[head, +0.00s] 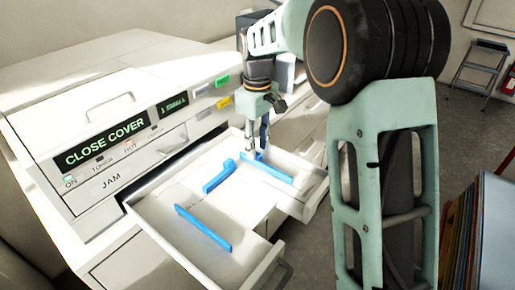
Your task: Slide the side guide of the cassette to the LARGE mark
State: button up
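The cassette (165,215) is a white open drawer pulled out of the printer. Several blue pieces show in it: a long bar (203,229) near the front, a shorter bar (218,177) in the middle, and a bar (268,171) toward the right side. I cannot tell for certain which is the side guide. My gripper (252,150) points down over the right part of the cassette, at the far end of the right blue bar. Its fingertips are small here, and I cannot tell whether they touch the bar or how far apart they are. No LARGE mark is legible.
The white printer (110,110) stands behind the cassette, with a display reading "CLOSE COVER" (103,143) and a "JAM" label. A stack of coloured sheets (485,235) is at the lower right. A step stool (478,72) stands far back on open floor.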

notch_tip(320, 180, up, 11)
dwell(0.3)
